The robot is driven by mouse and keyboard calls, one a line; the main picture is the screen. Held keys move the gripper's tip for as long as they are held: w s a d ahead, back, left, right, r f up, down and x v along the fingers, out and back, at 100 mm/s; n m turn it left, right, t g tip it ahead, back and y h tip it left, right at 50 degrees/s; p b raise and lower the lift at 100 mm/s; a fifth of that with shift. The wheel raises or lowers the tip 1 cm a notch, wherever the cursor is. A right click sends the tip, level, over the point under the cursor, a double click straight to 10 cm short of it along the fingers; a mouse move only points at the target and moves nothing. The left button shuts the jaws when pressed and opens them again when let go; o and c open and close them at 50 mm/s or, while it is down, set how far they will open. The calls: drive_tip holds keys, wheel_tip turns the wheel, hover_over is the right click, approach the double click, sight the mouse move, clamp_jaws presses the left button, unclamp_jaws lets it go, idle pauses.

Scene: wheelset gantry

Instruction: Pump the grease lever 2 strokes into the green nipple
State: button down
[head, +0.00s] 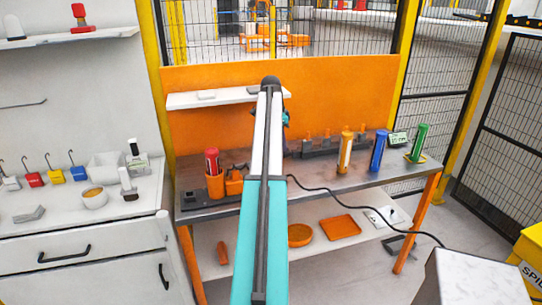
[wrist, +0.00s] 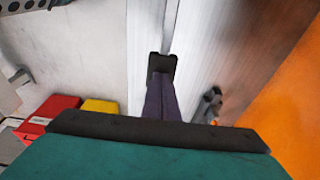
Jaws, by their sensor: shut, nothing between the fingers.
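In the wrist view my gripper (wrist: 162,66) is shut, its dark tips together and empty in front of a pale upright surface. In the head view my arm rises through the middle and hides the gripper. No grease lever or green nipple can be made out for certain. A green cylinder (head: 420,140) stands at the right end of the grey bench, with a blue one (head: 378,150) and a yellow-orange one (head: 345,152) to its left. A red-topped cylinder (head: 212,162) stands in an orange holder (head: 215,186) at the bench's left end.
The grey bench (head: 320,172) has a lower shelf with an orange tray (head: 341,226). A white counter (head: 75,218) on the left holds a bowl (head: 94,198) and small coloured blocks. An orange panel (head: 215,130) and mesh fence stand behind. A black cable crosses the bench front.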

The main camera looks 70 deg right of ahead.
drive_tip(key=shift+f+b, duration=0.45)
drive_tip(key=shift+f, duration=1.35)
drive_tip(key=shift+r+p, duration=2.4)
drive_tip(key=shift+r, duration=2.25)
drive_tip(key=shift+d+n+h, duration=0.35)
drive_tip(key=shift+n+h, duration=0.05)
drive_tip(key=shift+n, duration=0.7)
drive_tip(key=n, duration=0.1)
drive_tip(key=n+h, duration=0.1)
drive_tip(key=shift+s+r+n, duration=0.2)
drive_tip(key=shift+r+n, duration=0.1)
drive_tip(key=shift+r, duration=0.1)
drive_tip(key=shift+w+a+r+n+h, duration=0.15)
drive_tip(key=shift+a+r+n+h, duration=0.15)
drive_tip(key=shift+r, duration=0.15)
drive_tip(key=shift+w+a+r+n+h, duration=0.1)
drive_tip(key=shift+a+r+n+h, duration=0.1)
drive_tip(key=shift+r+n, duration=0.15)
